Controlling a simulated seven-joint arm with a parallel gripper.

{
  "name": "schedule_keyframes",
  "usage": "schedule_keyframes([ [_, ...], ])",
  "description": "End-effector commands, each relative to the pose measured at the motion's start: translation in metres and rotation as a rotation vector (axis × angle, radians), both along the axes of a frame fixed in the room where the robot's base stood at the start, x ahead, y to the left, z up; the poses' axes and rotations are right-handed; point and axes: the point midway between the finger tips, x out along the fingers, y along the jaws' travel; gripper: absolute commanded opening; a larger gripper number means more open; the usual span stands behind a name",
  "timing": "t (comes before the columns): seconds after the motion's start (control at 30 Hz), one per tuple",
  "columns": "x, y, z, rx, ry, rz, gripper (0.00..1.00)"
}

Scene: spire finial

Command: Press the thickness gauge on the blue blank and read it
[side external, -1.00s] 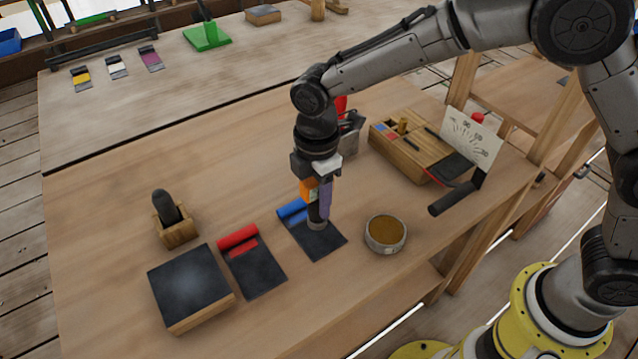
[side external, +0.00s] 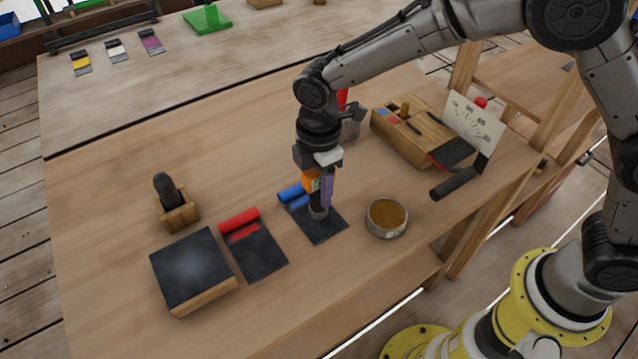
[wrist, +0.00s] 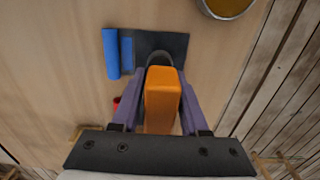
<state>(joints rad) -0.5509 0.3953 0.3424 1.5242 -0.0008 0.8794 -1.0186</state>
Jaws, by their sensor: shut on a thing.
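The blue blank (side external: 327,228) is a dark sheet with a blue rolled end and a blue stripe, flat on the bench. It also shows in the wrist view (wrist: 173,43). My gripper (side external: 318,189) points down over it, its purple fingers shut on the orange thickness gauge (wrist: 162,98). The gauge's round grey foot (side external: 318,212) is on or just over the dark sheet beside the blue stripe; I cannot tell how firmly it touches. No reading on the gauge is visible.
A red-ended blank (side external: 259,250), a dark-topped block (side external: 192,268) and a wooden holder with a dark tool (side external: 176,207) are to the left. A round tin (side external: 386,218) stands close on the right. A wooden box (side external: 415,137) and a dial card (side external: 473,124) are behind.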

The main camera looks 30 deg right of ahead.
Motion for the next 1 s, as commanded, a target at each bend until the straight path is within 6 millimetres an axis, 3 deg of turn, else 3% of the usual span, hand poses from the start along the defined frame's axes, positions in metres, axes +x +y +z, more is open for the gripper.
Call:
schedule_keyframes([
  [1.0,0.000,0.000,-0.023,0.000,0.000,0.000,0.00],
])
